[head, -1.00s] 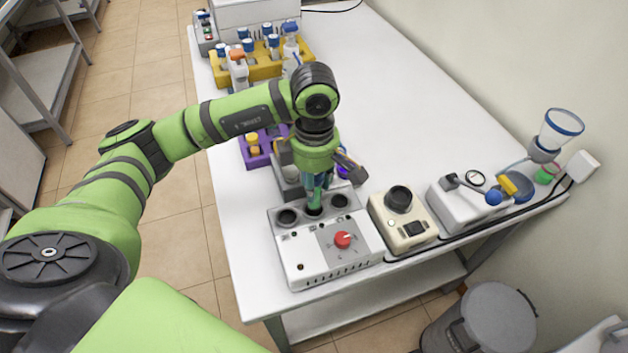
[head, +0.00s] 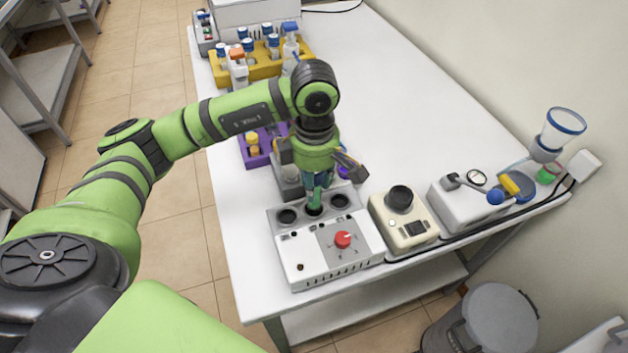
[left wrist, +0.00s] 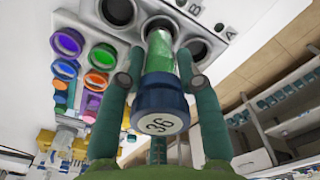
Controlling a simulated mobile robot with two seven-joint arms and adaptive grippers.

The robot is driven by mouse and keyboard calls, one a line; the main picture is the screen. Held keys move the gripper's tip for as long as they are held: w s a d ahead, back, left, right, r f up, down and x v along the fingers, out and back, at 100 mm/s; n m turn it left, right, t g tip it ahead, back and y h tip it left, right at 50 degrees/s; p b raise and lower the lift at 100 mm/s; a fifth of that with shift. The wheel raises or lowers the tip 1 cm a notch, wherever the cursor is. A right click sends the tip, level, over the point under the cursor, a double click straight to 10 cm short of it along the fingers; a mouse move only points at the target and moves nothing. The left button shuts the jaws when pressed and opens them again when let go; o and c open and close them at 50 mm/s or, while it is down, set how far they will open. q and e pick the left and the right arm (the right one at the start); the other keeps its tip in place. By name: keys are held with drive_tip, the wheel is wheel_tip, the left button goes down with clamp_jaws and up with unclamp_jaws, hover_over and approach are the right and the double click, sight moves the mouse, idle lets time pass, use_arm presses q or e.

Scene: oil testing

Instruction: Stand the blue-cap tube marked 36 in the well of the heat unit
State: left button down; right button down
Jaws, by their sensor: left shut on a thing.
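The heat unit (head: 318,268) is a white box with a red knob and a row of three dark wells at the table's near end. My left gripper (head: 315,205) points down over the middle well and is shut on the blue-cap tube. In the left wrist view, the tube's blue cap (left wrist: 160,108), marked 36, lies between the gripper fingers (left wrist: 162,82). The clear tube holds green liquid, and its far end reaches into the middle well. How deep it sits is hidden. My right gripper is not in view.
A purple rack (head: 265,160) with a yellow-cap tube stands behind the heat unit. A beige device (head: 405,222) with a black top stands close on its right. A yellow rack (head: 262,70) of blue-cap tubes is at the back. The table's middle (head: 390,110) is clear.

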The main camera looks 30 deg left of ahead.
use_arm(q)
drive_tip(key=shift+f+b, duration=1.35)
drive_tip(key=shift+b, duration=0.05)
idle(0.4)
idle(0.9)
drive_tip(key=c, duration=0.8)
unclamp_jaws()
